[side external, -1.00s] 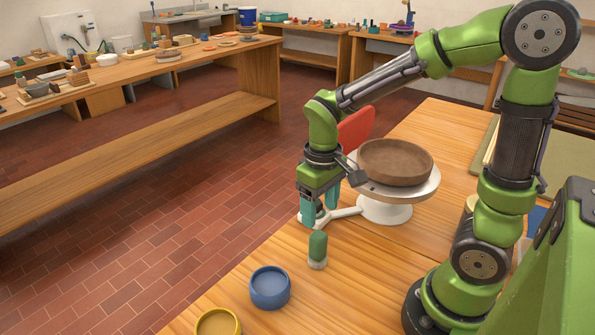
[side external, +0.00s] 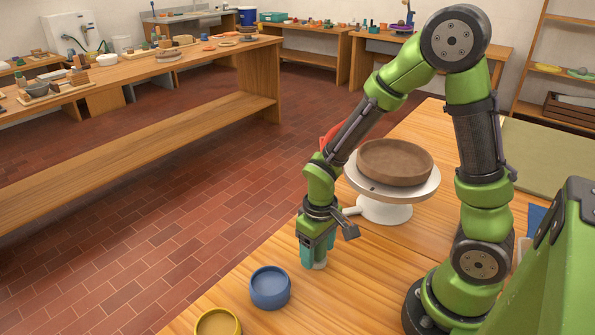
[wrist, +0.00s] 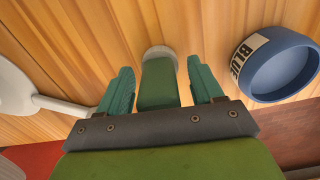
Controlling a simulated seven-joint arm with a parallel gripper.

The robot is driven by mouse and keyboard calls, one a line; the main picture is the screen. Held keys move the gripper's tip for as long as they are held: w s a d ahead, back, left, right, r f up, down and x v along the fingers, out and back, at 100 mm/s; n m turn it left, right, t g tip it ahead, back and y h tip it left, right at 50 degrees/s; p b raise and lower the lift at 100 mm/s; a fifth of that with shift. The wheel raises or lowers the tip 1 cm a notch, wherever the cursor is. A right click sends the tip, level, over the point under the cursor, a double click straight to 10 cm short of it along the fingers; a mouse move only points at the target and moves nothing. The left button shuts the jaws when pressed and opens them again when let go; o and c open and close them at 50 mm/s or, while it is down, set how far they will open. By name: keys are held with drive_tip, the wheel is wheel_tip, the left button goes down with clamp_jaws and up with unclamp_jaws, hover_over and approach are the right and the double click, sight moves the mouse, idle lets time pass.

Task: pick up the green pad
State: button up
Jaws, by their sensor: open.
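The green pad (wrist: 158,85) has a green body and a pale end, and stands on the wooden table. In the wrist view it lies between the two teal fingers of my gripper (wrist: 159,68), with a narrow gap on each side. In the side view my gripper (side external: 317,254) is down over the pad, fingers pointing down. The fingers hide most of the pad there; only its pale bottom (side external: 320,265) shows. My gripper is open and around the pad, not closed on it.
A blue dish (side external: 270,287), labelled BLUE in the wrist view (wrist: 283,68), stands close by. A yellow dish (side external: 218,323) sits at the table's front edge. A white wheel stand (side external: 384,210) carries a brown bowl (side external: 395,163) behind my gripper.

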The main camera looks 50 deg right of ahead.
drive_tip(key=c, duration=0.9)
drive_tip(key=shift+r, duration=0.1)
drive_tip(key=shift+c, duration=0.2)
